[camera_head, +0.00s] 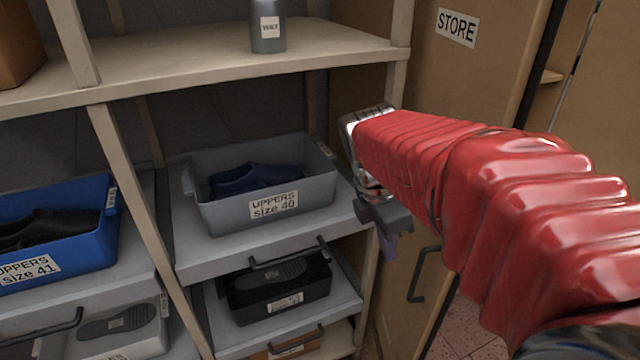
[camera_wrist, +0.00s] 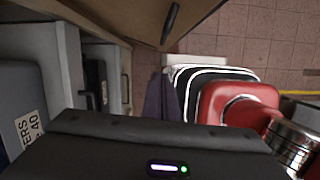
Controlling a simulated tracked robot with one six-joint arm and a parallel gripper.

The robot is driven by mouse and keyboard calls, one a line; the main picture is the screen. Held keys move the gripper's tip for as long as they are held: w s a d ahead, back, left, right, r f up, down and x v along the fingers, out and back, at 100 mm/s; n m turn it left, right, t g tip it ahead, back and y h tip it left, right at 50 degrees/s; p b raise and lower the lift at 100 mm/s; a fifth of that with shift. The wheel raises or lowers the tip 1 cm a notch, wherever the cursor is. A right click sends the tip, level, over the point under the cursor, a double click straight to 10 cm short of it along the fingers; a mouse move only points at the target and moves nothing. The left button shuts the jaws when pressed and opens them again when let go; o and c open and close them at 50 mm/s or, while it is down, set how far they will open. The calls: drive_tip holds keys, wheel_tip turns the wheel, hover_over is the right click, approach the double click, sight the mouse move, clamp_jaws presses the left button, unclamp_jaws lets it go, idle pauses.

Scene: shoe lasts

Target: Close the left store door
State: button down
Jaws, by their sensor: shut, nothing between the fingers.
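A brown door panel with a white STORE sign (camera_head: 457,27) stands swung open at the right side of the shelf unit, behind my arm. Its dark bar handle (camera_head: 422,275) shows below my arm. In the wrist view a brown panel (camera_wrist: 120,18) with a dark handle (camera_wrist: 171,22) crosses the top. My red-sleeved arm hides much of the door in the head view. My gripper (camera_head: 388,226) is shut and empty, in front of the shelf's right edge. I cannot tell whether it touches the door.
The shelf unit (camera_head: 190,62) holds a grey bin (camera_head: 262,212) of uppers, a blue bin (camera_head: 75,240), a black bin (camera_head: 285,305) and a grey bottle (camera_head: 268,30). Drawer handles stick out in front. Tiled floor (camera_wrist: 265,45) shows clear.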

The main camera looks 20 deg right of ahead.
drive_tip(key=d+f, duration=0.6)
drive_tip(key=f, duration=0.1)
drive_tip(key=shift+s+f, duration=0.2)
drive_tip(key=shift+s, duration=0.05)
idle(0.3)
drive_tip(key=shift+d, duration=0.1)
